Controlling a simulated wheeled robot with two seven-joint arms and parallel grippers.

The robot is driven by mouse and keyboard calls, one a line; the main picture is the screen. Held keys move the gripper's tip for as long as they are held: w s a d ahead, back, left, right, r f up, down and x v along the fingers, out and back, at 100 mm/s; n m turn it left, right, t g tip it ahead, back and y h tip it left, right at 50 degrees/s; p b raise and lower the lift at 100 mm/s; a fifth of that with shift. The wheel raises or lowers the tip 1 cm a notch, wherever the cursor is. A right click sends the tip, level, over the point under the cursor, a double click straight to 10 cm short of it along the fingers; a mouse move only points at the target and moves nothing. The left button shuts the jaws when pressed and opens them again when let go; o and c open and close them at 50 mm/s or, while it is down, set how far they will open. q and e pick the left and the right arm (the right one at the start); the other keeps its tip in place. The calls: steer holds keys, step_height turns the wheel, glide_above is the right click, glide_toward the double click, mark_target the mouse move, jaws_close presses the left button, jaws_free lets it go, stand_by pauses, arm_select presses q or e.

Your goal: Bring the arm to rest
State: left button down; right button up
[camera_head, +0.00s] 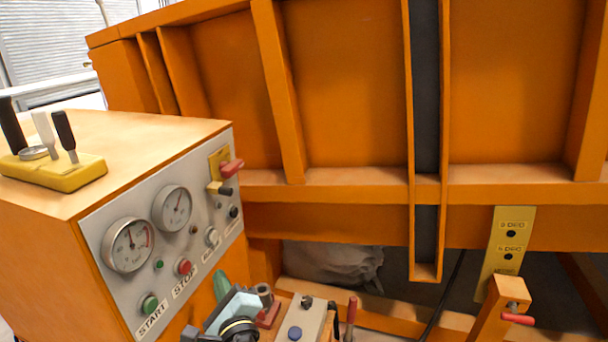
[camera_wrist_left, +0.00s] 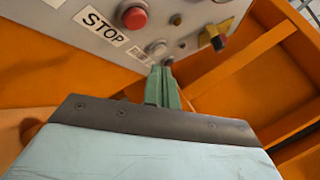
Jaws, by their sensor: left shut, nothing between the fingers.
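My left gripper (camera_head: 221,285) shows at the bottom of the head view, with green fingers and a pale blue wrist, in front of the lower part of the grey control panel (camera_head: 120,285). In the left wrist view, the green fingers (camera_wrist_left: 163,86) are together and hold nothing. They point up toward the panel, below and to the right of the red stop button (camera_wrist_left: 134,17). I cannot tell the exact gap between fingertips and panel. My right gripper is not in view.
The orange cabinet carries two gauges (camera_head: 129,246), a green start button (camera_head: 149,304) and a red-handled switch (camera_head: 231,168). A yellow lever block (camera_head: 52,170) sits on top. The ribbed orange sandbed (camera_head: 350,80) fills the back. A red-handled pin (camera_head: 517,319) is at lower right.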

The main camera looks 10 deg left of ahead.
arm_select(q)
steer(key=s+a+f+n+g+h, duration=0.3)
steer(key=s+f+n+g+h, duration=0.3)
steer(key=s+f+n, duration=0.6)
steer(key=s+d+r+n+g+h, duration=0.1)
steer(key=s+d+n+g+h, duration=0.55)
steer(key=s, duration=0.65)
step_height(320, 180, down, 25)
steer(key=s+d+m, duration=0.2)
steer(key=m, duration=0.1)
steer(key=s+a+f, duration=0.3)
steer(key=s+f, duration=1.1)
steer(key=s, duration=0.2)
steer(key=shift+f+g, duration=0.35)
steer(key=shift+g, duration=0.1)
